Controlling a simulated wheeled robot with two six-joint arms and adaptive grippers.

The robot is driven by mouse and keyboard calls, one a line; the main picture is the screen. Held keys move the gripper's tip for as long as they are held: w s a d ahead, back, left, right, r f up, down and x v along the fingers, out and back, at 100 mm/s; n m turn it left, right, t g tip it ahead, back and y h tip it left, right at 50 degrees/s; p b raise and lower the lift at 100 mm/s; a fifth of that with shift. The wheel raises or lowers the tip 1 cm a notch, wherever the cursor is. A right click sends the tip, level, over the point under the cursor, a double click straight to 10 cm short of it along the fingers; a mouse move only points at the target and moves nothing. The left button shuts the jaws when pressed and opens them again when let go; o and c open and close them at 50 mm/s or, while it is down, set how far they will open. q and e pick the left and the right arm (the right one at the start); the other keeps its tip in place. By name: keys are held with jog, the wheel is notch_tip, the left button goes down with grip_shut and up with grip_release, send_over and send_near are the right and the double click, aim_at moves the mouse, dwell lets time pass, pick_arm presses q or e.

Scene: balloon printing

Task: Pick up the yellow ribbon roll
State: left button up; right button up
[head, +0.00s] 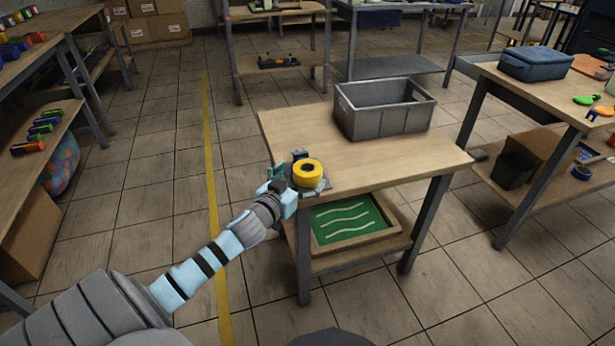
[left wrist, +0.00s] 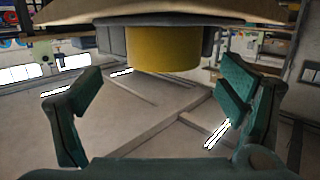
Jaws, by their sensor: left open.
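The yellow ribbon roll (head: 308,173), with a dark hole in its top, is at the near left edge of the wooden table (head: 410,160). My left gripper (head: 300,176) is at the roll, hiding part of the table edge around it. In the left wrist view, which looks upside down, my left gripper's (left wrist: 163,85) two teal fingers are wide apart. The yellow ribbon roll (left wrist: 165,50) shows beyond them, centred between them, with the tabletop (left wrist: 165,12) above it in the picture. I see no clear finger contact on the roll. My right gripper is out of view.
A grey bin (head: 385,123) stands at the back of the same table. A green board with white wavy lines (head: 345,218) lies on the lower shelf. Other tables hold a blue case (head: 538,63) at right and coloured items at left. The tabletop's right part is clear.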

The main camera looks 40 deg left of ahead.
pick_arm(q)
jog(key=w, duration=0.1)
jog(key=w+f, duration=0.1)
jog(key=w+a+b, duration=0.1)
jog(key=shift+f, duration=0.25)
jog(key=shift+w, duration=0.3)
jog(key=shift+s+r, duration=0.1)
jog(key=c, duration=1.3)
notch_tip(320, 180, up, 20)
jog(key=p, duration=0.8)
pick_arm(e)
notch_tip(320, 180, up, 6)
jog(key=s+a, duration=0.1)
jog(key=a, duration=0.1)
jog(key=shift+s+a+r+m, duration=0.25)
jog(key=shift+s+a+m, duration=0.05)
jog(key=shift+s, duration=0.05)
